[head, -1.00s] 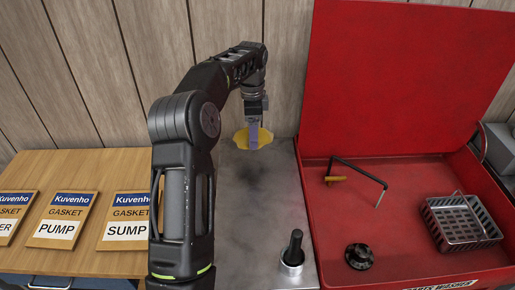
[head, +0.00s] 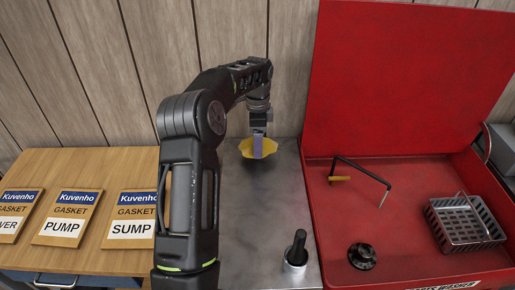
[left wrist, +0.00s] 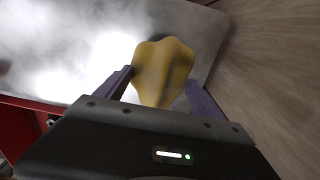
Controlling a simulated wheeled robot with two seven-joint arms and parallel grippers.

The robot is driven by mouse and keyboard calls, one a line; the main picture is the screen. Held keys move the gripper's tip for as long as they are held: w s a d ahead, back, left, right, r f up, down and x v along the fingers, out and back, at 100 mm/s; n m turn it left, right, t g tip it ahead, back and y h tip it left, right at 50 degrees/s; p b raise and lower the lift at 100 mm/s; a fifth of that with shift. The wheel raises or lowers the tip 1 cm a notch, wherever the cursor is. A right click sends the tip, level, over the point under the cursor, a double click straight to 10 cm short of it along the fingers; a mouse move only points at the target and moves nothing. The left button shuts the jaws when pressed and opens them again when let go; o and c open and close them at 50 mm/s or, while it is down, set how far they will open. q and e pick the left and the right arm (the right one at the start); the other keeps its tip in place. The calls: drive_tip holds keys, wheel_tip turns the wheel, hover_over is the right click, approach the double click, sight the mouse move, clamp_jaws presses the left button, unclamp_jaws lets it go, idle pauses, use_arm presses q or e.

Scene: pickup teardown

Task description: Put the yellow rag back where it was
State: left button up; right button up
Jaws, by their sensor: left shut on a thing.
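The yellow rag (head: 246,149) is at the back of the grey metal table, next to the wooden wall. My left gripper (head: 258,150) is shut on it, with the rag spreading out on both sides of the fingers. In the left wrist view the rag (left wrist: 162,70) bulges up between the two purple fingers of the left gripper (left wrist: 160,92), over the grey metal top. I cannot tell whether the rag touches the metal. My right gripper is not in view.
The metal table (head: 250,215) is mostly clear, with a dark brush in a metal cup (head: 295,255) at its front. Gasket packs (head: 68,218) lie on the wooden table left.

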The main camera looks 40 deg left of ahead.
use_arm(q)
wheel_tip(320, 180, down, 4)
drive_tip(key=shift+r+p, duration=0.25)
drive_tip(key=shift+p, duration=0.25)
drive_tip(key=shift+f, duration=0.1)
drive_tip(key=shift+f, duration=0.1)
drive_tip(key=o, duration=1.3)
wheel_tip(320, 180, up, 8)
drive_tip(key=shift+r+b, duration=0.1)
drive_tip(key=shift+b, duration=0.7)
drive_tip(key=shift+r+p, duration=0.95)
drive_tip(key=shift+r, duration=1.05)
